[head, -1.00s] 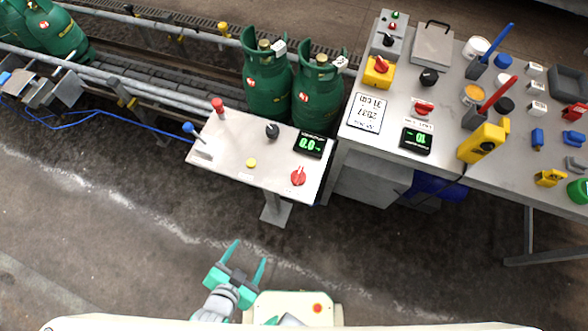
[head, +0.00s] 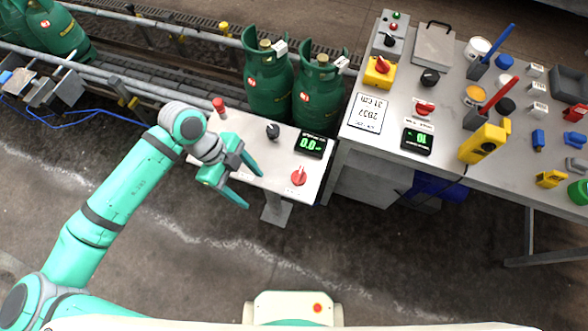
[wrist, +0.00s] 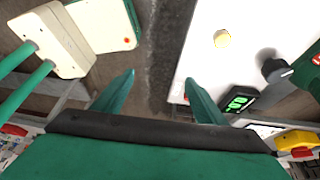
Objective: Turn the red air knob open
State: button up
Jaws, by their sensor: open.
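A red knob (head: 299,177) sits on the near right part of the small white console (head: 287,149), by the green-digit display (head: 310,145). Other red knobs are on the bench (head: 424,108) and on a yellow box (head: 379,66); no readable label tells which is the air knob. My gripper (head: 253,188) is open and empty, over the console's left front edge, to the left of the console's red knob and apart from it.
Green gas cylinders (head: 268,80) stand behind. The tool-covered bench (head: 450,160) is at right. Floor in front is clear.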

send_near(299, 174)
jog(key=x, duration=0.8)
jog(key=shift+s+f, duration=0.1)
jog(key=shift+f, duration=0.05)
jog(key=shift+c, duration=0.3)
jog(key=c, duration=1)
